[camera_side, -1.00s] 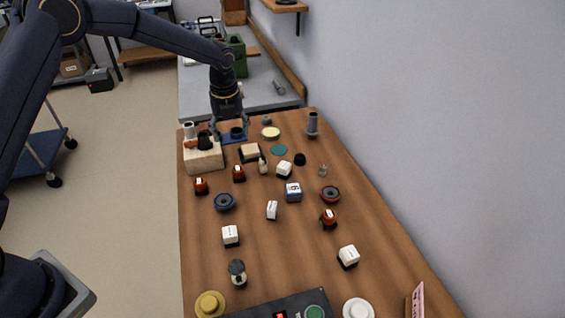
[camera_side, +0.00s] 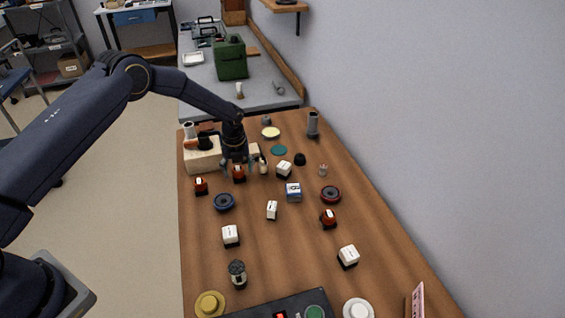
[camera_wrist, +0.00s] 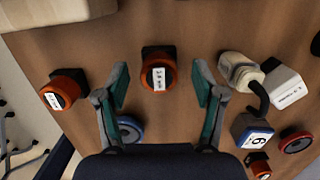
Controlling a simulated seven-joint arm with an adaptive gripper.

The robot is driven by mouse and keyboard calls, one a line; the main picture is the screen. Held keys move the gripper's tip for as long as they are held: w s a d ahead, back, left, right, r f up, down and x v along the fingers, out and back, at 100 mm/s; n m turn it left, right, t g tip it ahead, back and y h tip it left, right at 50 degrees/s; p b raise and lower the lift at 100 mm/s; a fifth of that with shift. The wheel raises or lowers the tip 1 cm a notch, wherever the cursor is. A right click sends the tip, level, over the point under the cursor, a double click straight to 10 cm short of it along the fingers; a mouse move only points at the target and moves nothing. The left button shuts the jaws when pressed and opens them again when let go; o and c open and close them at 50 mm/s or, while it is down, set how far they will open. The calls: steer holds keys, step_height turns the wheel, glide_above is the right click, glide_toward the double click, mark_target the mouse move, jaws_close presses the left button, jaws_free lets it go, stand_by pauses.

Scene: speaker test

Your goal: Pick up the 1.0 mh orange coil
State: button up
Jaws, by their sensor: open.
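Several orange coils with white labels and dark bases stand on the table. One orange coil (camera_side: 239,174) is right at my gripper (camera_side: 243,165) in the side view. In the wrist view this coil (camera_wrist: 157,75) lies just ahead of and between the two green-padded fingers of my gripper (camera_wrist: 160,92), which is open and empty. A second orange coil (camera_side: 201,186) stands to its left and also shows in the wrist view (camera_wrist: 63,91). A third orange coil (camera_side: 328,218) stands farther right. The labels are too small or blurred to read.
A blue-ringed speaker (camera_side: 224,202) sits close in front of the gripper. A pale bottle (camera_wrist: 240,71) and a white box (camera_wrist: 286,87) are near the right finger.

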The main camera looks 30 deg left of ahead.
steer(key=shift+w+f, duration=0.1)
steer(key=shift+f, duration=0.6)
steer(key=c, duration=1.3)
